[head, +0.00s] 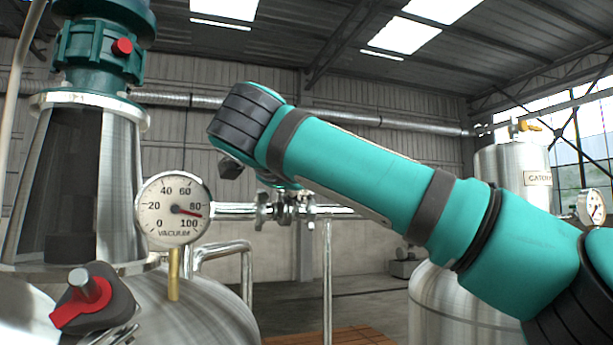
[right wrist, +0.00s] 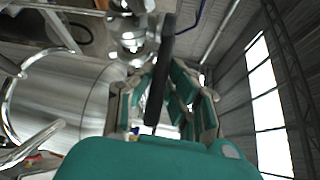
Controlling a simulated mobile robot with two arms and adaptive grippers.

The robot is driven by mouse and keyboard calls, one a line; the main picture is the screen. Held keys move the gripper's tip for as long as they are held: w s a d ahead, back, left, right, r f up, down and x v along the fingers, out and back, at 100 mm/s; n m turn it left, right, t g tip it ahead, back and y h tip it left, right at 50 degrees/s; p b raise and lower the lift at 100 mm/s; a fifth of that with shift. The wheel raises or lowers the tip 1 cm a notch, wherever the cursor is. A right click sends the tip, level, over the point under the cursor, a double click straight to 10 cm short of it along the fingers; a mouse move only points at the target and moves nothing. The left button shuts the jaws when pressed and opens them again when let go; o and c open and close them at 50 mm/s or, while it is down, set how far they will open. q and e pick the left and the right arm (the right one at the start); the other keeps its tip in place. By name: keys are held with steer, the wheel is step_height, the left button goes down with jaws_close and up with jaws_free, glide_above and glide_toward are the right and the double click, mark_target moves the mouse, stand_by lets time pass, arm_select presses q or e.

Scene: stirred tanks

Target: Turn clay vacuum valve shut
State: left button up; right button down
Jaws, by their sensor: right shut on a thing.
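The vacuum valve shows in the head view as a metal body (head: 287,208) with flanges on the horizontal pipe right of the vacuum gauge. My right arm reaches in from the right, and its wrist covers the area above the valve. In the right wrist view my right gripper (right wrist: 163,112) is shut on a long black handle (right wrist: 159,80), one finger on each side. The handle runs up beside the shiny metal valve fittings (right wrist: 131,42). The head view does not show the grip clearly. I see no clay label. My left gripper is out of view.
The vacuum gauge (head: 173,208) reads near 90. A steel tank (head: 190,315) with a red-marked black knob (head: 92,300) stands at left. Another tank (head: 440,300) stands at right behind my arm. A vertical pipe (head: 327,270) stands below the valve.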

steer(key=shift+s+a+f+m+h+p, duration=0.1)
steer(key=shift+a+f+m+h+p, duration=0.1)
steer(key=shift+a+m+h+p, duration=0.3)
steer(key=shift+d+h, duration=0.1)
steer(key=shift+h, duration=0.3)
steer(key=c, duration=1.6)
jaws_free()
steer(key=shift+o, duration=0.2)
steer(key=v, duration=1.2)
steer(key=shift+r, duration=0.25)
